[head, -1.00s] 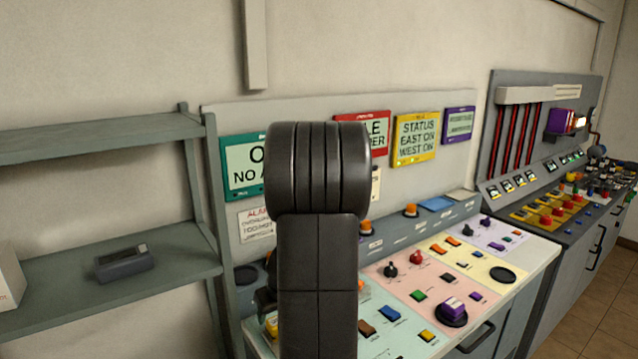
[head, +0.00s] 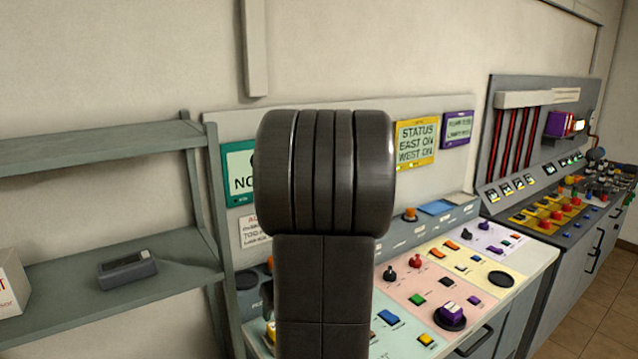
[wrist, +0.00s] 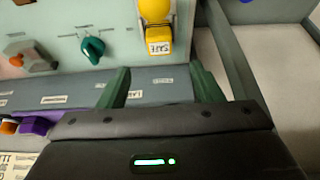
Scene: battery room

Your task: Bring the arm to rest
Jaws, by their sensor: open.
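My gripper (wrist: 159,68) shows in the wrist view as two dark green fingers, spread apart with nothing held between them. Past the fingertips is a pale green panel with a yellow tag marked SAFE (wrist: 158,42) and a teal knob (wrist: 93,48). The fingers appear apart from both, though the exact gap cannot be told. In the head view my dark arm (head: 322,175) stands upright in the middle, its rounded joint on top. It covers part of the console and the signs, and my gripper is hidden there.
A sloped console (head: 415,289) with coloured knobs and buttons stands behind and right of my arm. Grey shelves (head: 100,315) are at left, with a small dark device (head: 128,268) and a white box (head: 10,285). Another control bench (head: 560,220) stands farther right. Open floor shows at far right.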

